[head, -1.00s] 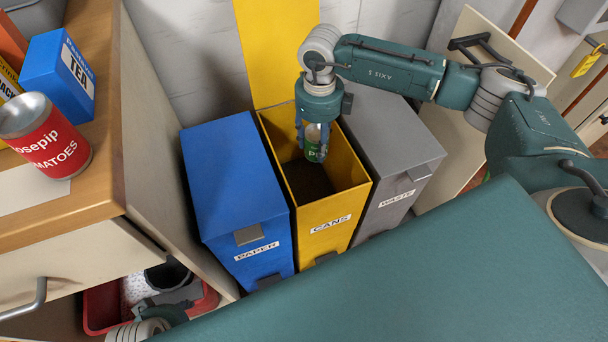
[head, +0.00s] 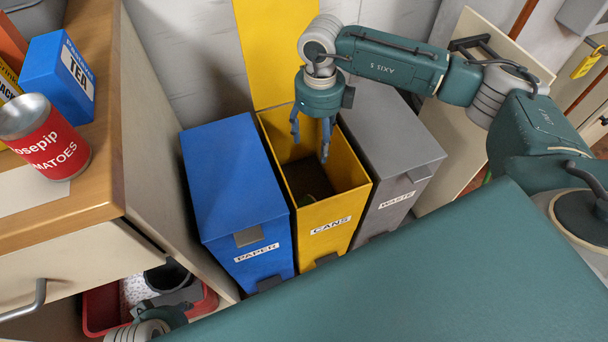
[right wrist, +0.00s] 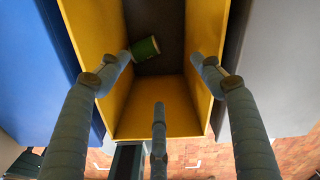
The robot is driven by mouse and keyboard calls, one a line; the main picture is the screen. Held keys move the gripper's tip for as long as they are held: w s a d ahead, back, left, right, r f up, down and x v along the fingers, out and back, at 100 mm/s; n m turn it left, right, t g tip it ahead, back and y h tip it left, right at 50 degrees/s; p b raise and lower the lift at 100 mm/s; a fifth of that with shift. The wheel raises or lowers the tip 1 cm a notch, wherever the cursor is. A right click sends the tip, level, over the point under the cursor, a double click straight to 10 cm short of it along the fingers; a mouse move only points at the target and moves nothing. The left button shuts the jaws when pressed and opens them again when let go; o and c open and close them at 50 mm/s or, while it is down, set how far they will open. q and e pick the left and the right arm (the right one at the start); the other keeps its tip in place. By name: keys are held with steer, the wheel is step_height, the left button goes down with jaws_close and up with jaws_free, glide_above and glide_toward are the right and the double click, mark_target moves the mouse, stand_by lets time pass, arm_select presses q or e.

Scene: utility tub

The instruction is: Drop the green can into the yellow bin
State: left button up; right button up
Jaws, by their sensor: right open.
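The green can (right wrist: 145,48) is inside the yellow bin (head: 335,210), low down and tipped on its side near a wall in the right wrist view. In the head view only a bit of the can (head: 309,199) shows behind the bin's front wall. I cannot tell whether it has come to rest. The bin is labelled CANS and its yellow lid stands up behind it. My right gripper (head: 310,142) is open and empty over the bin's mouth, with its fingers spread. Part of my left arm shows at the lower left; its fingers cannot be made out.
The closed blue PAPER bin (head: 230,175) stands left of the yellow bin and the closed grey WASTE bin (head: 395,150) right of it. A wooden counter at left holds a tomato tin (head: 48,140) and a blue tea box (head: 62,75). A red tub (head: 100,310) is below.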

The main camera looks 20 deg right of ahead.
step_height(320, 180, up, 10)
stand_by(0.3)
steer(key=shift+f, duration=0.15)
